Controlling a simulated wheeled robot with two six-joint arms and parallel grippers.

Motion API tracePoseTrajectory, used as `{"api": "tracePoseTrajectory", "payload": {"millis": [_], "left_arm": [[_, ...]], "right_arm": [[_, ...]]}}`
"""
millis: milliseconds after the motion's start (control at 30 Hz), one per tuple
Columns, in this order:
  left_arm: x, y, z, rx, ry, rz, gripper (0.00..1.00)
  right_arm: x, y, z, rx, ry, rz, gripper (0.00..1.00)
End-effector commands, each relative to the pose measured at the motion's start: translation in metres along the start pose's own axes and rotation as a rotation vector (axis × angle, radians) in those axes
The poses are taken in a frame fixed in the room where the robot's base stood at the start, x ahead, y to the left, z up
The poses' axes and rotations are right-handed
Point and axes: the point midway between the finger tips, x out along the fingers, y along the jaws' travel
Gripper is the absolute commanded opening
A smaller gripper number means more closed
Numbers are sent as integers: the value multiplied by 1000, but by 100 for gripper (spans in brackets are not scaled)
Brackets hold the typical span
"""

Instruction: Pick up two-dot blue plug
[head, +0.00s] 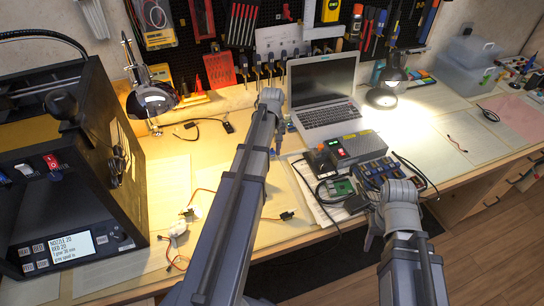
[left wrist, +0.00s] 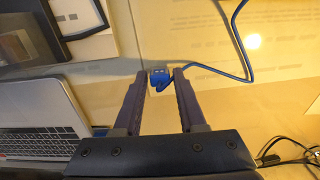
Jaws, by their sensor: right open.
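A blue plug (left wrist: 160,77) with a blue cable shows in the left wrist view, between the fingertips of my left gripper (left wrist: 161,73). Small pale marks show on its top edge, too small to count surely. The fingers stand apart on either side of the plug, with a narrow gap at the right finger. In the head view my left arm reaches to the middle of the bench, and its end hides the plug. My right gripper (head: 371,232) is open and empty at the bench's front edge, partly hidden by its own wrist.
A laptop (head: 323,92) stands behind my left gripper. A grey box (head: 356,146), a green circuit board (head: 341,188) and black cables lie to the right. A 3D printer (head: 70,160) stands at the left. Desk lamps (head: 383,98) (head: 150,98) stand at the back.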

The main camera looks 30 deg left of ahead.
Motion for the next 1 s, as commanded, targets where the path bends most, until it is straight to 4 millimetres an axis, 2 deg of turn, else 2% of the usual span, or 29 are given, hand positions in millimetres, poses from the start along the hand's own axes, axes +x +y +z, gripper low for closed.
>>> {"api": "tracePoseTrajectory", "payload": {"millis": [33, 333, 767, 1000], "left_arm": [[0, 0, 0, 0, 0, 0, 34], [0, 0, 0, 0, 0, 0, 0], [0, 0, 0, 0, 0, 0, 0], [-11, 0, 0, 0, 0, 0, 0]], "right_arm": [[0, 0, 0, 0, 0, 0, 53], [0, 0, 0, 0, 0, 0, 53], [0, 0, 0, 0, 0, 0, 53], [-11, 1, 1, 0, 0, 0, 53]]}}
